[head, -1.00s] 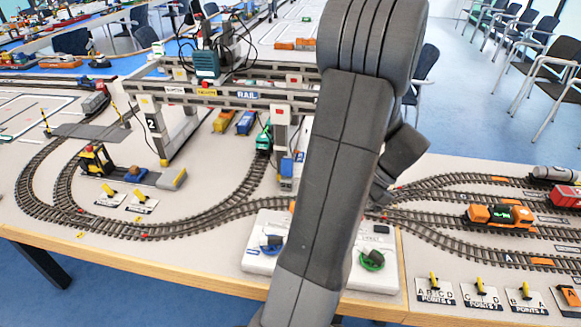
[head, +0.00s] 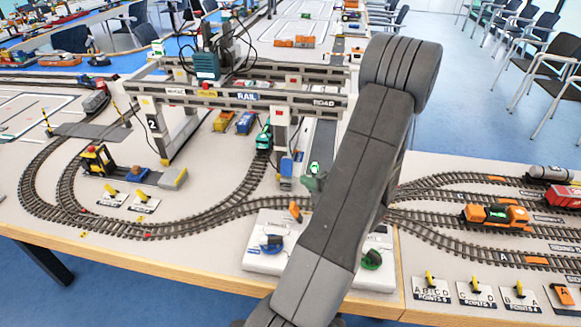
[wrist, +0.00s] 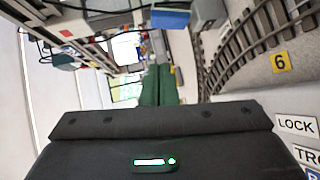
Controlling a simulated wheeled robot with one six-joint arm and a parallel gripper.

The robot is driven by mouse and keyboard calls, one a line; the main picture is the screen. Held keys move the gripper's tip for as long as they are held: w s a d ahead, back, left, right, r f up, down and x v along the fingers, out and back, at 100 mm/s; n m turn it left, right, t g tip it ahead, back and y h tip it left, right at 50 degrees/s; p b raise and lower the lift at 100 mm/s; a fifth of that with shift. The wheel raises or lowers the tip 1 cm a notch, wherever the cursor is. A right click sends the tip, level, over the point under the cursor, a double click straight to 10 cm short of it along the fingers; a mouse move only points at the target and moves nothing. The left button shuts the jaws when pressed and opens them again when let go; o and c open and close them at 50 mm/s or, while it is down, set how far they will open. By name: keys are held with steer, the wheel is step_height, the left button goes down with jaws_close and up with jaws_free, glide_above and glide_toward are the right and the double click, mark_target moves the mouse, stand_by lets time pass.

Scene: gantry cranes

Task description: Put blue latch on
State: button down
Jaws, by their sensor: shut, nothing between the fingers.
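A blue rounded part (head: 271,243), which looks like the blue latch, sits on a white panel (head: 255,262) at the table's front edge. Its exact setting is too small to tell. My gripper (head: 312,183) is beyond the panel, up and right of the blue part and apart from it, just left of my arm. In the wrist view its two dark green fingers (wrist: 157,86) are together with nothing between them. My arm covers the middle of the panel. The blue part is not clear in the wrist view.
A green ring-like part (head: 371,260) is on the panel right of my arm. The gantry crane (head: 240,96) stands behind, with a blue box (head: 287,168) on its near leg close to my gripper. Curved tracks (head: 215,217) and an orange locomotive (head: 498,215) flank the panel.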

mark_target(283, 162)
steer(key=shift+w+d+f+m+t+h, duration=0.1)
steer(key=shift+w+d+m+t+h, duration=0.15)
steer(key=shift+m, duration=0.4)
steer(key=shift+w+d+f+m+t+h, duration=0.15)
steer(key=shift+m+h, duration=0.2)
steer(key=shift+m, duration=0.3)
steer(key=shift+w+a+r, duration=0.1)
steer(key=shift+a, duration=0.05)
steer(key=p+x, duration=0.1)
steer(key=x, duration=0.8)
steer(key=shift+w+a, duration=0.3)
steer(key=shift+r+p, duration=0.1)
steer(key=shift+p, duration=0.35)
